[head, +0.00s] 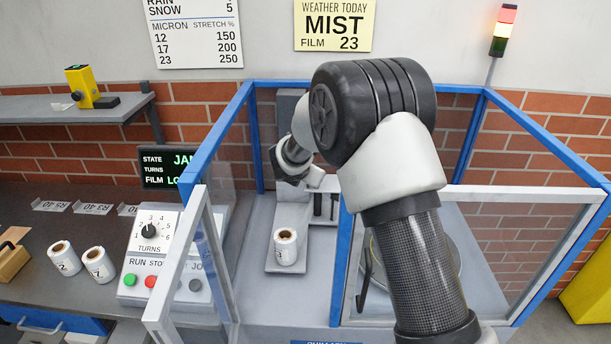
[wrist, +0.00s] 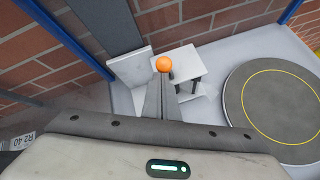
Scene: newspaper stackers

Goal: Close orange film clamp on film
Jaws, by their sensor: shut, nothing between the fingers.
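In the wrist view, the round orange knob of the film clamp (wrist: 163,64) shows just beyond the tips of my gripper (wrist: 162,80). The fingers are together with nothing between them. From this view I cannot tell whether the tips touch the knob. Most of the clamp below the knob is hidden behind the fingers, so I cannot tell its position. In the head view, a white film roll (head: 285,246) stands on a grey carriage inside the blue-framed enclosure. My arm covers much of the enclosure there, and the orange knob does not show.
A round dark turntable (wrist: 285,105) with a yellow ring lies to the right. White plates (wrist: 176,62) stand around the knob. Blue frame posts (head: 214,137) bound the space.

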